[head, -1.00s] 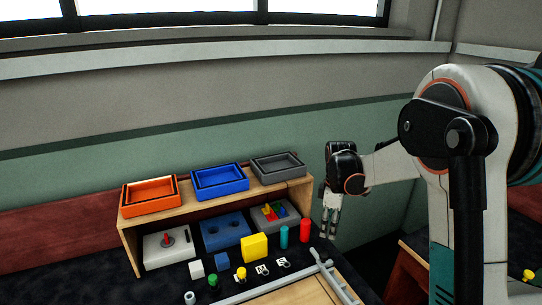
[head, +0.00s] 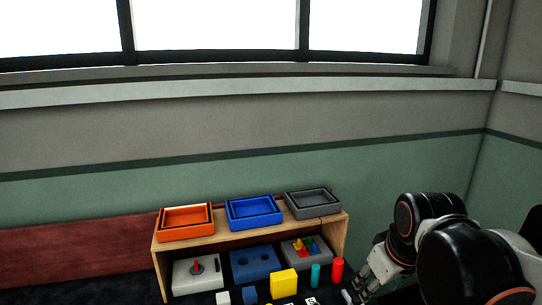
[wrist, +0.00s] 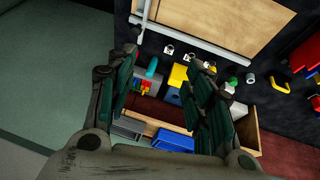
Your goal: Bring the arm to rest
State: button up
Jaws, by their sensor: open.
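My gripper (head: 362,282) shows at the lower right of the head view, just right of the wooden shelf (head: 341,240). My dark arm links bend in from the right edge. In the wrist view my gripper (wrist: 165,60) has its two fingers wide apart, with nothing held between them. Below and beyond the fingers, the shelf and small parts show at a distance. The lower part of my arm is outside the head view.
Orange (head: 186,222), blue (head: 254,212) and grey (head: 313,203) trays stand on the shelf. Yellow (head: 284,283), red (head: 337,270) and teal (head: 315,275) pieces stand in front. A wooden board (wrist: 235,20) lies on the dark table. The wall above is clear.

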jog(key=s+a+f+m+t, duration=0.1)
jog(key=s+m+t, duration=0.1)
jog(key=s, duration=0.6)
jog(key=shift+s+a+f+m, duration=0.25)
jog(key=shift+s+a+m, duration=0.1)
jog(key=shift+m, duration=0.55)
